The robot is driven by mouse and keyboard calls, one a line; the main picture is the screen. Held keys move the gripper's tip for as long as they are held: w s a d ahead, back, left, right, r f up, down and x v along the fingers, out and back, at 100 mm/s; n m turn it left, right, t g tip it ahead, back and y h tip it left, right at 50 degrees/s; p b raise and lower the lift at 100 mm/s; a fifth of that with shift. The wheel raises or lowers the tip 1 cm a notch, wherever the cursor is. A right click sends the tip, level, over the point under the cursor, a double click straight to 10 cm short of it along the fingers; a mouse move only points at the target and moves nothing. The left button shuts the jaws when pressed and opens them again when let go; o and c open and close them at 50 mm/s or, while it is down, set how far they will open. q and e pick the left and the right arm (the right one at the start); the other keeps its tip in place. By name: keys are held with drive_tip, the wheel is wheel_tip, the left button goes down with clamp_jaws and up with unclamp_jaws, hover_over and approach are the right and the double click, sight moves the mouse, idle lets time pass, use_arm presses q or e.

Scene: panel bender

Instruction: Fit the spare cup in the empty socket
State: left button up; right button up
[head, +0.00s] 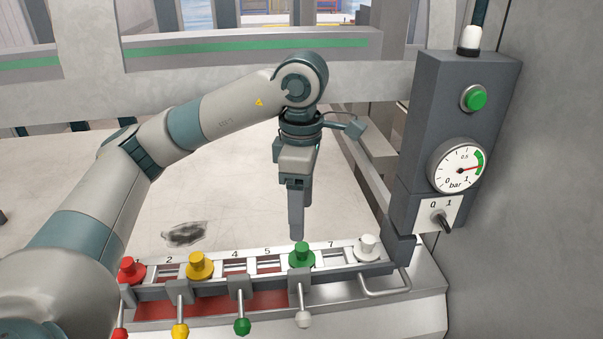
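A row of numbered slots on a metal rail (265,264) runs along the front of the machine. A red cup (130,271), a yellow cup (199,266), a green cup (301,255) and a white cup (368,248) stand upright along it. The spots by numbers 4 and 5 hold no cup. I cannot tell which cup is the spare. My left gripper (297,236) points straight down just above the green cup; its fingers overlap in this view, so their opening is hidden. Whether the tips touch the cup is unclear. My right gripper is out of view.
Levers with red, yellow, green (242,326) and white (304,319) knobs stick out in front of the rail. A grey control post (456,100) with a green button, pressure gauge (459,168) and 0/1 switch (438,218) stands right.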

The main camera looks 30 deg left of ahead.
use_arm(q)
wheel_tip(320, 180, up, 8)
drive_tip(key=shift+b, duration=0.45)
idle(1.1)
